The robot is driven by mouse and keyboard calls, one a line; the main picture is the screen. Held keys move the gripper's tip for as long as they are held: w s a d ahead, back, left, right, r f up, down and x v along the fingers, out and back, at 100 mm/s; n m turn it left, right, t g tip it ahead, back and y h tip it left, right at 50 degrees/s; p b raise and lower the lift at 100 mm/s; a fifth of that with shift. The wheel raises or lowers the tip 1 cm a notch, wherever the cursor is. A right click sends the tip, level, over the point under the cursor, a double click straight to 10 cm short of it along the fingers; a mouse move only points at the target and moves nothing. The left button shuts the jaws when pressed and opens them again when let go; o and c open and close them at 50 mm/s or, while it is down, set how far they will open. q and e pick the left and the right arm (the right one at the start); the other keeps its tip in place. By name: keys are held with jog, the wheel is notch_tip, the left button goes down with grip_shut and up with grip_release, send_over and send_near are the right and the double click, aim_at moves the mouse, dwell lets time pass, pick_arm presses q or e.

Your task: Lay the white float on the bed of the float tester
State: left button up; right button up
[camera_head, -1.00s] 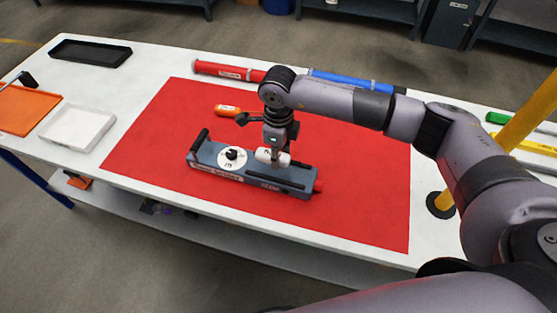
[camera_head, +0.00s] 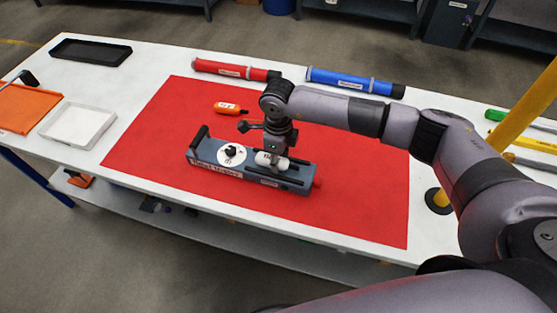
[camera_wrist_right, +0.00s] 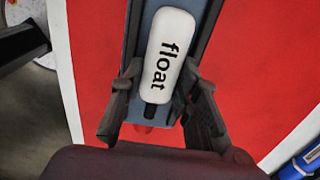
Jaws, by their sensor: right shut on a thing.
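The float tester (camera_head: 208,167), a grey-blue bench device with a white dial, stands on the red mat, its long bed (camera_head: 295,178) toward the right. My right gripper (camera_head: 271,161) is over the bed, pointing down, shut on the white float (camera_head: 263,158). In the right wrist view the float (camera_wrist_right: 168,55), marked "float", lies lengthwise along the bed (camera_wrist_right: 200,45), with the fingers of my right gripper (camera_wrist_right: 160,100) at either side of its lower end. A short black stem sticks out there. Whether the float touches the bed cannot be told. My left gripper is not in view.
An orange float (camera_head: 228,108) lies behind the tester on the red mat (camera_head: 360,205). Red (camera_head: 235,69) and blue (camera_head: 355,82) tubes lie at the back edge. White (camera_head: 78,127), black (camera_head: 90,51) and orange (camera_head: 15,108) trays are at the left. The mat's front right is clear.

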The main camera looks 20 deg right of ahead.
jog(key=o, duration=1)
jog(key=shift+s+f, duration=0.45)
jog(key=shift+f, duration=0.35)
jog(key=shift+o, duration=0.8)
jog(key=shift+w+f, duration=0.2)
jog(key=shift+w, duration=0.1)
jog(key=shift+r, duration=0.1)
jog(key=shift+r+p, duration=0.5)
jog(key=shift+p, duration=0.05)
notch_tip(320, 180, up, 13)
jog(key=b, duration=0.3)
jog(key=shift+w+f, duration=0.15)
